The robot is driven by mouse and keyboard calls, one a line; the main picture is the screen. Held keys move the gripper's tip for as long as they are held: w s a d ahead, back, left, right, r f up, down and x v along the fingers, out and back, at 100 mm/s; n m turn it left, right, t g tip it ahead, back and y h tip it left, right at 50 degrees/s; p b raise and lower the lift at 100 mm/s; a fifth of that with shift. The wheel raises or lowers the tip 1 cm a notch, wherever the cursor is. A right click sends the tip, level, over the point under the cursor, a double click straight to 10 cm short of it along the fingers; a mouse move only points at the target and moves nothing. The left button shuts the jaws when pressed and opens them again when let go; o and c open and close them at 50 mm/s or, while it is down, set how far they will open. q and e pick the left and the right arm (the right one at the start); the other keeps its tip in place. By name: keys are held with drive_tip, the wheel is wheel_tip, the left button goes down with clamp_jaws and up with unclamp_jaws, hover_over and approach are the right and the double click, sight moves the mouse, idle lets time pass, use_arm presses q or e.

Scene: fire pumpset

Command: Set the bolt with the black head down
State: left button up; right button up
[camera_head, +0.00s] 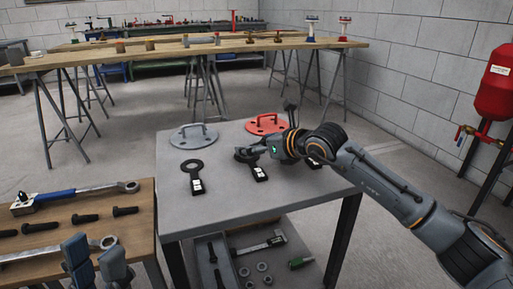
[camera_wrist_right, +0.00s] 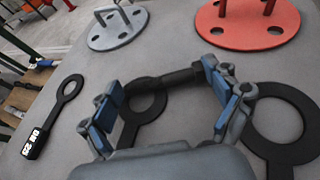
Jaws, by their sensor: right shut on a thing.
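My right gripper (camera_head: 250,152) is over the grey table; in the right wrist view its blue-padded fingers (camera_wrist_right: 162,95) are shut on a dark bolt (camera_wrist_right: 180,78). The bolt lies roughly level between the fingers, above a black ring gauge (camera_wrist_right: 148,106). Its head is hard to pick out against the dark ring, and I cannot tell whether it touches the table. In the head view the arm and gripper largely hide the bolt. My left gripper (camera_head: 95,262) is at the bottom left beside the wooden bench, its fingers apart and empty.
On the grey table (camera_head: 215,215) are a grey flange (camera_head: 193,137), a red flange (camera_head: 267,124) and black ring gauges, one at the left (camera_head: 194,175). The wooden bench (camera_head: 60,205) holds several bolts (camera_head: 85,218) and wrenches (camera_head: 75,194). The table's front is clear.

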drive_tip(key=shift+f, duration=0.1)
drive_tip(key=o, duration=1)
